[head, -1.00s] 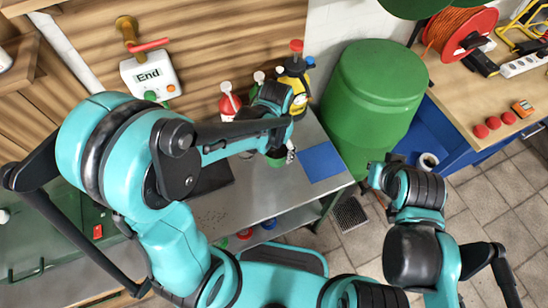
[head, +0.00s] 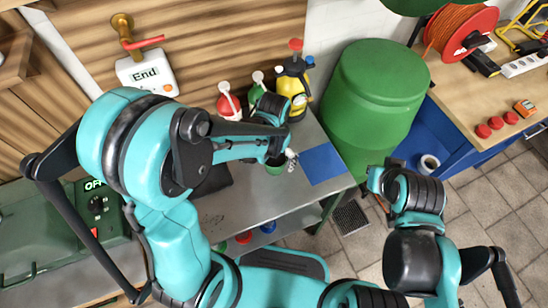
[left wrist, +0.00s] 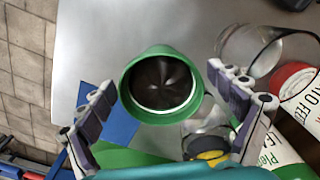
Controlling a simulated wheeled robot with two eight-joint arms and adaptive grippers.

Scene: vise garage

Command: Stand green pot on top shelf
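The green pot (left wrist: 162,84) stands on the grey metal table top (left wrist: 125,28) in the left wrist view, seen from above with a dark inside. My left gripper (left wrist: 168,108) is open, with one finger on each side of the pot and gaps between. In the head view only a green bit of the pot (head: 275,168) shows under my left gripper (head: 286,158). My right arm's end (head: 378,178) hangs right of the table, and its fingers cannot be made out. I cannot tell which surface is the top shelf.
Red, green and yellow bottles (head: 292,85) stand behind the pot. Clear glassware (left wrist: 250,50) is close to the right finger. A blue square (head: 322,163) lies right of the pot. A large green barrel (head: 370,95) stands beside the table. A lower shelf holds small coloured items.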

